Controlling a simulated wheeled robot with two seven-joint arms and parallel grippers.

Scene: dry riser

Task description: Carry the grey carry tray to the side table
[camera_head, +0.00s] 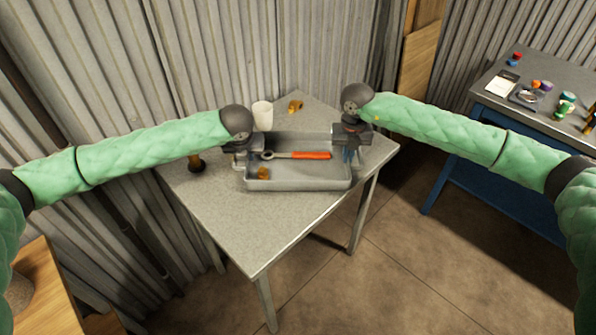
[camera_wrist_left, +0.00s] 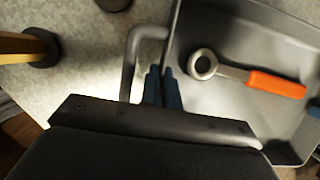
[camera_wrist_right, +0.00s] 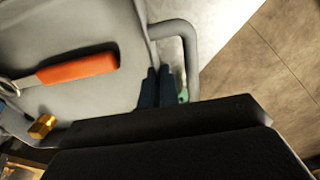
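The grey carry tray (camera_head: 300,184) is at the grey-topped table (camera_head: 250,226), level; whether it touches the top is hard to tell. It holds a ring spanner with an orange-red handle (camera_head: 305,155) and a brass fitting (camera_head: 263,173). My left gripper (camera_wrist_left: 163,88) has its fingers close together astride the tray's left wall, beside the left handle (camera_wrist_left: 129,65). My right gripper (camera_wrist_right: 158,88) is likewise closed astride the right wall, beside the right handle (camera_wrist_right: 190,60). I cannot tell which surface is the side table.
A white cup (camera_head: 262,115) and a brass piece (camera_head: 295,106) stand behind the tray. A dark-based object (camera_head: 196,163) stands left of it. A blue bench (camera_head: 480,160) with small items is at right, a wooden surface (camera_head: 45,290) lower left. The table's front is clear.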

